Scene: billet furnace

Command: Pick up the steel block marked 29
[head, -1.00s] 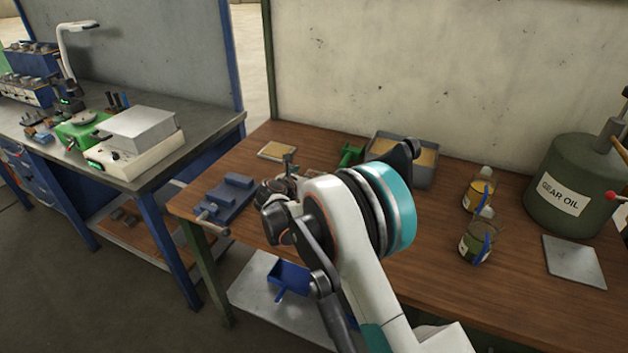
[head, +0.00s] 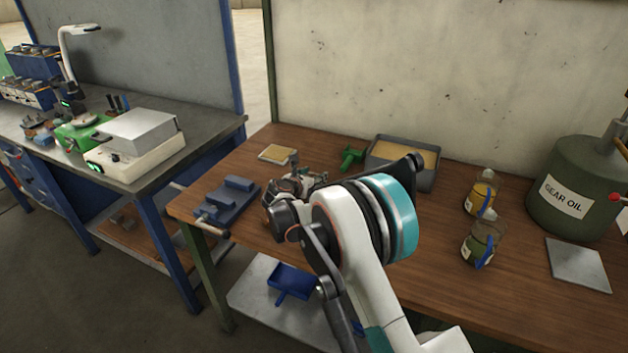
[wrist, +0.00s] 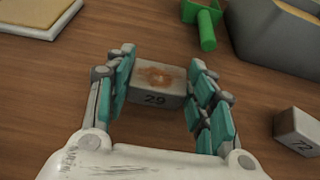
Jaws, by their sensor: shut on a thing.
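The steel block marked 29 (wrist: 156,84) is a small grey block with a rusty brown patch on top. In the wrist view its number faces me. My gripper (wrist: 161,80) has one teal-padded finger at each side of it and is shut on it. The block is level, at or close above the wooden bench top; I cannot tell whether it touches. In the head view my gripper (head: 300,183) is low over the bench, and my own arm mostly hides the block.
A second block marked 72 (wrist: 297,130) lies to the right. A grey bin (head: 402,162) and a green object (head: 350,158) stand behind. A tan-topped plate (head: 278,153) and a blue vise-like fixture (head: 229,198) are to the left.

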